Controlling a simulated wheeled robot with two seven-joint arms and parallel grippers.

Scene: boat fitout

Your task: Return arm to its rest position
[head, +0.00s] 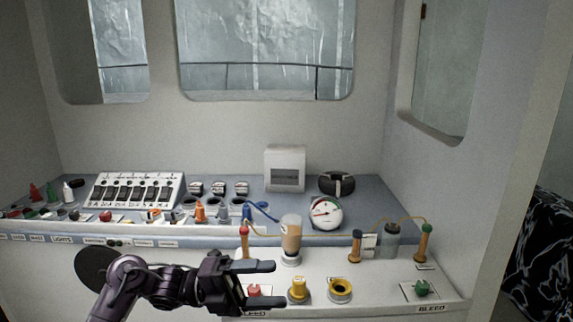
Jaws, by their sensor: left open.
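My left arm comes in from the lower left of the head view. Its gripper (262,284) points right and is open, with its two dark fingers apart. It appears in front of the lower white console (385,290), and a red knob (254,290) shows between the fingers. I cannot tell whether the gripper touches anything. I see nothing held in it. My right gripper is not in view.
A yellow knob (298,290) and a yellow ring (341,290) sit just right of the fingers. A filter bowl (291,238) stands behind them. A green knob (421,288) is at right. A switch panel (135,190) and gauge (326,212) stand farther back.

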